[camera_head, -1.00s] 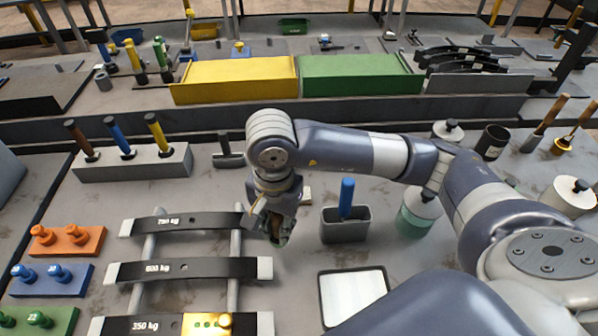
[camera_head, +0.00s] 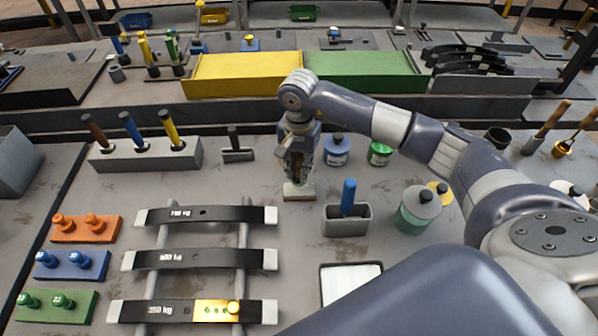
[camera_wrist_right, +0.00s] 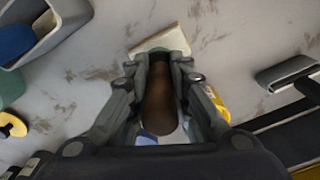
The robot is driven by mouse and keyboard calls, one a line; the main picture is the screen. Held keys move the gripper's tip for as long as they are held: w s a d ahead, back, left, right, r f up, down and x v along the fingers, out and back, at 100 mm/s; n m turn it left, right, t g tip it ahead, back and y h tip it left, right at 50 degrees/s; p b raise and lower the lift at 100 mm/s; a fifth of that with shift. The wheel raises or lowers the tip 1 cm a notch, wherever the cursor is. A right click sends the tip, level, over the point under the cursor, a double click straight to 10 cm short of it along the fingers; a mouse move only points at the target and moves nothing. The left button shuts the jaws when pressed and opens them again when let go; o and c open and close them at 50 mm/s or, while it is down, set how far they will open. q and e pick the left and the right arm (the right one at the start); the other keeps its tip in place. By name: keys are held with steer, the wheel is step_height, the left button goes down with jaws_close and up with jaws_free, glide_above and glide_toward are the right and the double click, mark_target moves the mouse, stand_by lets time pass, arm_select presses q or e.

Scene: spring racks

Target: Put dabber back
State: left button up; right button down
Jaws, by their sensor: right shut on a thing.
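My right gripper (camera_head: 297,180) is shut on a brown, rounded tool, apparently the dabber (camera_wrist_right: 158,100), which shows between the fingers in the right wrist view. Its lower end is hidden. A grey cup (camera_head: 345,226) with a blue-handled tool (camera_head: 348,196) stands to the right of the gripper. My left gripper is not in view.
Black springs (camera_head: 205,260) lie on a rack at front left. A grey holder (camera_head: 145,158) with several handles stands behind it. Blue (camera_head: 337,150) and green (camera_head: 380,153) jars stand behind the gripper; a teal jar (camera_head: 416,212) stands right. A white tray (camera_head: 345,282) lies in front.

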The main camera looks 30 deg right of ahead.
mark_target(299, 176)
step_height(299, 176, down, 3)
steer(key=shift+r+p, duration=0.1)
steer(key=shift+p, duration=0.85)
steer(key=shift+f, duration=0.35)
steer(key=shift+f, duration=0.1)
steer(key=shift+f+b, duration=0.15)
steer(key=shift+b, duration=0.15)
steer(key=c, duration=1.5)
jaws_free()
